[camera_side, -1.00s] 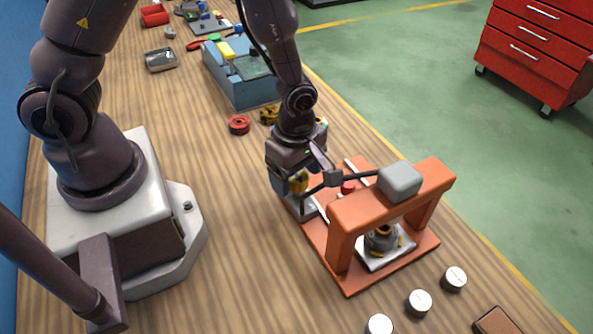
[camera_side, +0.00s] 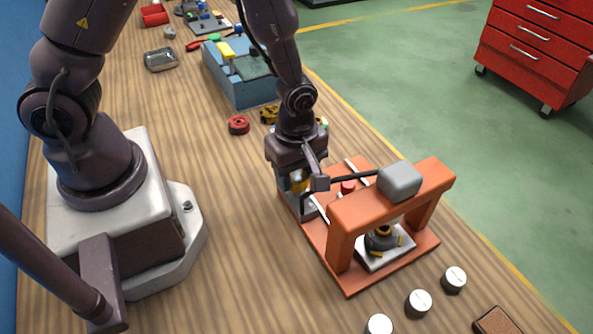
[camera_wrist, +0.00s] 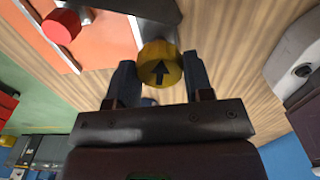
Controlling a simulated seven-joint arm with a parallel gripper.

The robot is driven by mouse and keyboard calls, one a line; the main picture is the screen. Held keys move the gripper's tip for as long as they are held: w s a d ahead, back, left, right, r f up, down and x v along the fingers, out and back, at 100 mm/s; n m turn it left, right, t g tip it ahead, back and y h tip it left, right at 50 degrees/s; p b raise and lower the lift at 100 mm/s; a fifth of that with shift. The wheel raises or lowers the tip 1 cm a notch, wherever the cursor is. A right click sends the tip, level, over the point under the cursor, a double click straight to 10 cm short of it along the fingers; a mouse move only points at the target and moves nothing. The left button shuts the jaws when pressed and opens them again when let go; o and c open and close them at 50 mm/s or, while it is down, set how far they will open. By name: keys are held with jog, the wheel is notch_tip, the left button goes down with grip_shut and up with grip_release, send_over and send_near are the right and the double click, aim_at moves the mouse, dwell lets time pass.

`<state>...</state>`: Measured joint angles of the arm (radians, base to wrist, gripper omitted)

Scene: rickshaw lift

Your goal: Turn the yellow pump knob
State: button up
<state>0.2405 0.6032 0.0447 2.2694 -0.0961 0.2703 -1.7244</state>
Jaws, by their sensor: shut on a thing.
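The yellow pump knob (camera_wrist: 160,65) carries a black arrow and sits between my gripper's two fingers in the wrist view. My gripper (camera_wrist: 157,84) is shut on the knob, one finger on each side. In the side view my gripper (camera_side: 297,186) is at the back left end of the orange press base (camera_side: 312,232). A grey metal bracket (camera_wrist: 150,22) stands beside the knob in the wrist view.
An orange frame (camera_side: 338,240) with a grey block (camera_side: 400,181) on top stands right of my gripper. A red knob (camera_side: 348,187) is close by; it also shows in the wrist view (camera_wrist: 62,26). White round caps (camera_side: 418,302) lie in front. A red wheel (camera_side: 239,125) lies behind left.

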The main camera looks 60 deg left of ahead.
jog(key=m, duration=0.4)
jog(key=shift+m, duration=0.3)
jog(key=m, duration=0.4)
jog(key=shift+m, duration=0.3)
jog(key=m, duration=0.9)
jog(key=shift+w, duration=0.1)
jog(key=m, duration=0.4)
jog(key=shift+m, duration=0.3)
jog(key=m, duration=0.7)
jog(key=shift+d+m, duration=0.1)
jog(key=shift+m, duration=1.6)
